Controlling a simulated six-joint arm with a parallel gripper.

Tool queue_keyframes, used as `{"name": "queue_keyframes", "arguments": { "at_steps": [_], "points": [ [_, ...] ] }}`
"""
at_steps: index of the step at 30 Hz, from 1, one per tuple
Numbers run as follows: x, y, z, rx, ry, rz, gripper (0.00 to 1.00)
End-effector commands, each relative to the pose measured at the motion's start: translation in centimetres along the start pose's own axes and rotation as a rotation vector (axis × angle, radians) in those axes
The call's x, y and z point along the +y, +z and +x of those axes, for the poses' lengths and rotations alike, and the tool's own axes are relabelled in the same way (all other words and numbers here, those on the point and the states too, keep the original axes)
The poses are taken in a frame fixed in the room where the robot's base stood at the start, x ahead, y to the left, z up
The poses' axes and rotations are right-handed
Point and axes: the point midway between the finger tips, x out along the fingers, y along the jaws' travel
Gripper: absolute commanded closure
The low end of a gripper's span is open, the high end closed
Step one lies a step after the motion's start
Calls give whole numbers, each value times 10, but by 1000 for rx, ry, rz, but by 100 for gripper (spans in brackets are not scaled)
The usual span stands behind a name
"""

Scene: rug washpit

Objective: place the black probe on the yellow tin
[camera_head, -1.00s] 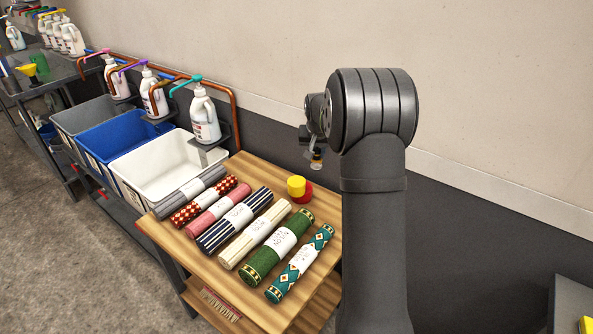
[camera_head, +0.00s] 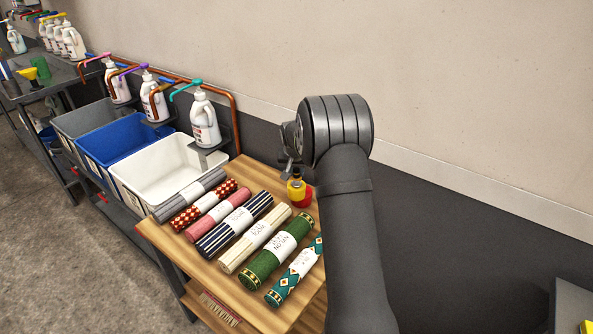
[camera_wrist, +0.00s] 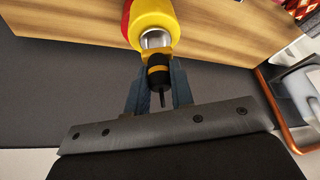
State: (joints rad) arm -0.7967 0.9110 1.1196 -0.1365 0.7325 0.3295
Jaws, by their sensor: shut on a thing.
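The black probe (camera_wrist: 158,76) has a yellow-orange band, a thin dark stem and a silver end. My gripper (camera_wrist: 156,88) is shut on it, with a blue-grey finger on either side. The yellow tin (camera_wrist: 163,15) lies just beyond the silver end, which overlaps it in the wrist view. I cannot tell whether they touch. In the head view the tin (camera_head: 295,190) stands at the wooden table's back right, with my gripper (camera_head: 296,172) directly above it. The probe is small and hard to make out there.
A red object (camera_head: 306,196) sits against the yellow tin, partly hidden by it. Several rolled rugs (camera_head: 240,222) lie across the wooden table (camera_head: 205,262). A white bin (camera_head: 165,165) and a pump bottle (camera_head: 204,125) stand to the left. The wall is close behind.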

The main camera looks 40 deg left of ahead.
Motion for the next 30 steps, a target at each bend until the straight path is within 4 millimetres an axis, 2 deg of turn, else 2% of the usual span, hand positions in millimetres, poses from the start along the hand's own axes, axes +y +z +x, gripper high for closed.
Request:
{"name": "queue_keyframes", "arguments": {
  "at_steps": [4, 5, 8, 16, 20, 23, 30],
  "points": [
    [0, 1, 2, 0, 0, 0, 100],
    [0, 1, 3, 0, 0, 0, 77],
    [0, 1, 2, 0, 0, 0, 57],
    [0, 1, 2, 0, 0, 0, 57],
    [0, -1, -5, 1, 0, 0, 57],
    [0, -2, -19, 4, -1, 0, 57],
    [0, -1, -67, 4, 0, 1, 57]
  ]
}}
